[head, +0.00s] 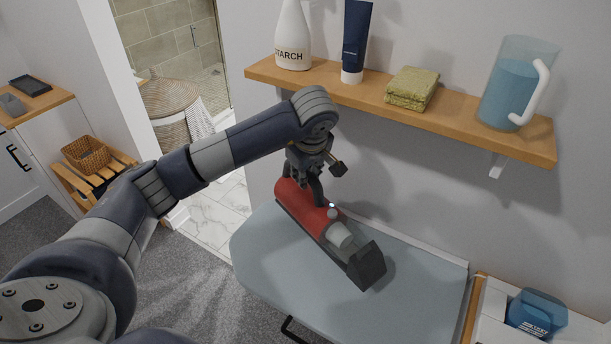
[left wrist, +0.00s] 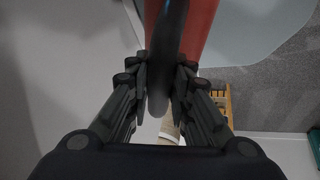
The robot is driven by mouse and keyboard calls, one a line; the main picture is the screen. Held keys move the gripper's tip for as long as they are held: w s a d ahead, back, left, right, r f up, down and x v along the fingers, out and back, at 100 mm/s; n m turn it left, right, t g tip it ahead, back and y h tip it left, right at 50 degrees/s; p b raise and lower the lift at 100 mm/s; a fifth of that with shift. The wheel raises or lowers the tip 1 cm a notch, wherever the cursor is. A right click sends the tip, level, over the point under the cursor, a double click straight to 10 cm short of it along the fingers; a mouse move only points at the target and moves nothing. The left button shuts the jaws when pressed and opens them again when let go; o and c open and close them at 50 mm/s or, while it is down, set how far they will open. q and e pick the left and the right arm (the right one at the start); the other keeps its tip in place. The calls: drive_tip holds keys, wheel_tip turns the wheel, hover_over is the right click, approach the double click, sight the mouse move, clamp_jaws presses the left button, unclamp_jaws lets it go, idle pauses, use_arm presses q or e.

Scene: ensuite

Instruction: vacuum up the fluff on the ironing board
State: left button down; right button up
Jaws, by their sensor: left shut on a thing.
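A red and dark grey handheld vacuum (head: 300,208) with a pale clear section lies lengthwise over the grey-blue ironing board (head: 275,275). Its dark nozzle end points to the lower right. I cannot tell whether it touches the board. My left gripper (head: 314,188) is above the vacuum and shut on its dark handle. In the left wrist view, the fingers (left wrist: 159,88) close on both sides of the handle (left wrist: 166,45), with the red body (left wrist: 207,22) beyond. I see no fluff on the visible part of the board. My right gripper is not in view.
A wall shelf (head: 455,128) above the board holds a starch bottle (head: 292,38), a dark blue tube (head: 355,40), folded green cloths (head: 411,88) and a blue jug (head: 514,85). A blue container (head: 536,312) stands at lower right. The board's front left is clear.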

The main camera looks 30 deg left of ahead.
use_arm(q)
drive_tip(key=shift+r, duration=0.5)
drive_tip(key=shift+r+p, duration=0.75)
drive_tip(key=shift+r, duration=0.8)
drive_tip(key=shift+f, duration=0.15)
